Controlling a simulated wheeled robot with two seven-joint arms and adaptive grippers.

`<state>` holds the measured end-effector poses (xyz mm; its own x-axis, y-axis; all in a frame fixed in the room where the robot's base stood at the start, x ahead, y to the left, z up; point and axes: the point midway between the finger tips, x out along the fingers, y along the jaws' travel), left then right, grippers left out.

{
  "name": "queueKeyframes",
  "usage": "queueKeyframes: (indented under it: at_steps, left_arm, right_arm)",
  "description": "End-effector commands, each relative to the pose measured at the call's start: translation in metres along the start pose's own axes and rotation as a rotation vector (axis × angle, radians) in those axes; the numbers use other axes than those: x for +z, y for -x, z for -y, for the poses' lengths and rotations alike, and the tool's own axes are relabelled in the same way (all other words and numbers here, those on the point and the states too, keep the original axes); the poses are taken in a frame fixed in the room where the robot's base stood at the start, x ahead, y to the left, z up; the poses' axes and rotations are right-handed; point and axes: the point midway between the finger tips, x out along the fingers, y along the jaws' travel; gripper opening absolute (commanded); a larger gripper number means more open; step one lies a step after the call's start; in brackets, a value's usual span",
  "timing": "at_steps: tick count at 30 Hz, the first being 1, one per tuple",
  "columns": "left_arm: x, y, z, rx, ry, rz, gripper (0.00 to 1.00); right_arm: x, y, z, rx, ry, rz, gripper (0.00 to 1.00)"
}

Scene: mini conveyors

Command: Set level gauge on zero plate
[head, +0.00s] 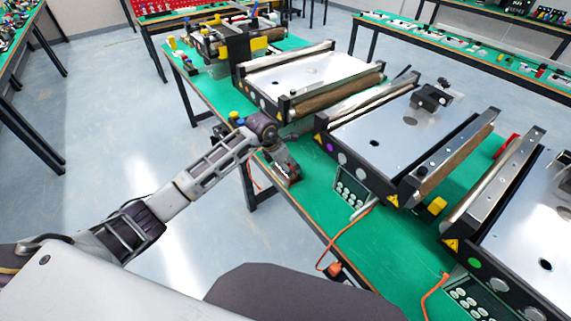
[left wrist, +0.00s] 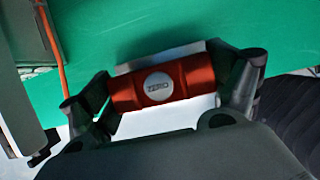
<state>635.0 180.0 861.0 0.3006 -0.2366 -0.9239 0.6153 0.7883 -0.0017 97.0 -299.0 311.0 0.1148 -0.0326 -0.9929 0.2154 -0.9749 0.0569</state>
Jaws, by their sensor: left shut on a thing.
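My left gripper (head: 283,163) is low over the near edge of the green table, left of the middle conveyor. A small black device (head: 432,97) stands on the middle conveyor's metal top. I cannot tell which is the level gauge or the zero plate. My right gripper is not in view.
Mini conveyors with metal tops, such as the middle one (head: 378,131), stand along the green table (head: 318,202). A keypad box (head: 350,189) and orange cables (head: 345,237) are at the near edge.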

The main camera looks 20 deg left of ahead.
Motion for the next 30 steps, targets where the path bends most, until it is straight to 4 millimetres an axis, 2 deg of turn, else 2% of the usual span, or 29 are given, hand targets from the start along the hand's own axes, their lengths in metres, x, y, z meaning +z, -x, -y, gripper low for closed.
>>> queueKeyframes:
  at_steps: [1,2,4,14,21,30]
  left_arm:
    - [0.0,-0.001,0.0,0.001,0.0,0.001,0.57]
    - [-0.001,-0.001,0.0,0.0,0.0,0.0,0.93]
    - [0.0,-0.001,0.0,0.0,0.0,0.0,1.0]
    - [0.0,-0.001,0.0,0.0,0.0,0.0,1.0]
    - [0.001,0.003,0.0,-0.001,0.0,0.001,1.0]
    - [0.001,0.034,-0.001,0.003,-0.001,0.001,1.0]
  right_arm:
    - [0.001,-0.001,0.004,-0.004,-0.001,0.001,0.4]
    - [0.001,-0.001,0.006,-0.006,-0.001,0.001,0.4]
    - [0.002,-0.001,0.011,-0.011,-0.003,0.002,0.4]
    - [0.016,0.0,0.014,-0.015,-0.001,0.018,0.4]
    - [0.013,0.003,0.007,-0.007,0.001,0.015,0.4]
    - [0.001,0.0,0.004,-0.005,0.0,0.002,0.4]
